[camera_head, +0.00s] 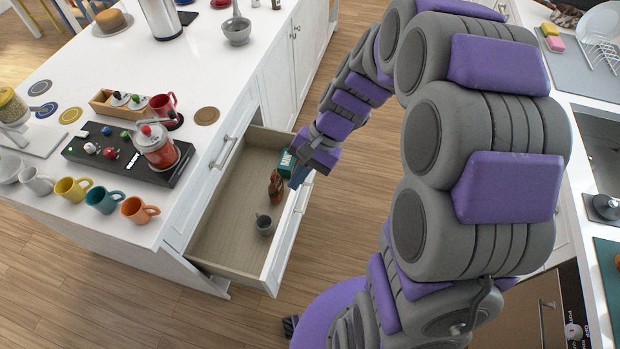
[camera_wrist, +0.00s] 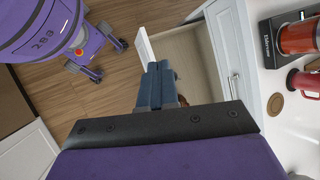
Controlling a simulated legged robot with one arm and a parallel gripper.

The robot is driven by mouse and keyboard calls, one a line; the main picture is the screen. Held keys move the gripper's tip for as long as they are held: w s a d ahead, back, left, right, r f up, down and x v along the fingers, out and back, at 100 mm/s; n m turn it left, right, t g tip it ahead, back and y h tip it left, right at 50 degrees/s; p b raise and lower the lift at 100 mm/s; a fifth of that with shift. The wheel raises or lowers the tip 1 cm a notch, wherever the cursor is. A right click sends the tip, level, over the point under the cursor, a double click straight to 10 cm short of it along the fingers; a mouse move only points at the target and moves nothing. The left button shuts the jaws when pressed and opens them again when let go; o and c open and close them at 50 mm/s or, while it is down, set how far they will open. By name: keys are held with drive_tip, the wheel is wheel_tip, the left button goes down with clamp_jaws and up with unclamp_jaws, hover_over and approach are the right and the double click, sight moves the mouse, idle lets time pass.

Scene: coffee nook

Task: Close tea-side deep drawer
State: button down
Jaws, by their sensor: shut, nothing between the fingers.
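A deep white drawer (camera_head: 222,238) is pulled out of the island in the head view. Inside it are a green box (camera_head: 287,161), a brown bottle (camera_head: 275,186) and a small grey cup (camera_head: 264,224). My gripper (camera_head: 298,178) is over the drawer's front panel (camera_head: 287,241), near its far end. I cannot tell if it touches the panel. In the wrist view my gripper (camera_wrist: 158,71) is shut, with its fingers together and nothing between them. The open drawer (camera_wrist: 190,60) shows beyond the fingers, and they hide part of it.
A second counter (camera_head: 590,150) with a sink runs along the right. Wooden floor (camera_head: 120,290) is clear at the lower left.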

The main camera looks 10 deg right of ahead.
drive_tip(key=w+d+f+m+t+y+p, duration=0.1)
drive_tip(key=w+d+f+m+t+y, duration=0.15)
drive_tip(key=w+f+m, duration=0.7)
drive_tip(key=w+d+f+m+t+p, duration=0.15)
drive_tip(key=w+d+f+m, duration=0.25)
drive_tip(key=d+f, duration=0.55)
drive_tip(key=w+d+f+m+t, duration=0.3)
drive_tip(key=w+d+f+m, duration=0.15)
drive_tip(key=f, duration=0.95)
drive_tip(key=shift+n+h, duration=0.45)
drive_tip(key=shift+n, duration=0.05)
drive_tip(key=x, duration=0.3)
drive_tip(key=a+r+b+x, duration=0.1)
drive_tip(key=x, duration=0.7)
drive_tip(key=shift+w+a+b, duration=0.2)
drive_tip(key=shift+a+b, duration=0.1)
drive_tip(key=shift+b, duration=0.1)
drive_tip(key=shift+a, duration=0.4)
drive_tip(key=shift+w+r, duration=0.1)
drive_tip(key=shift+w, duration=0.05)
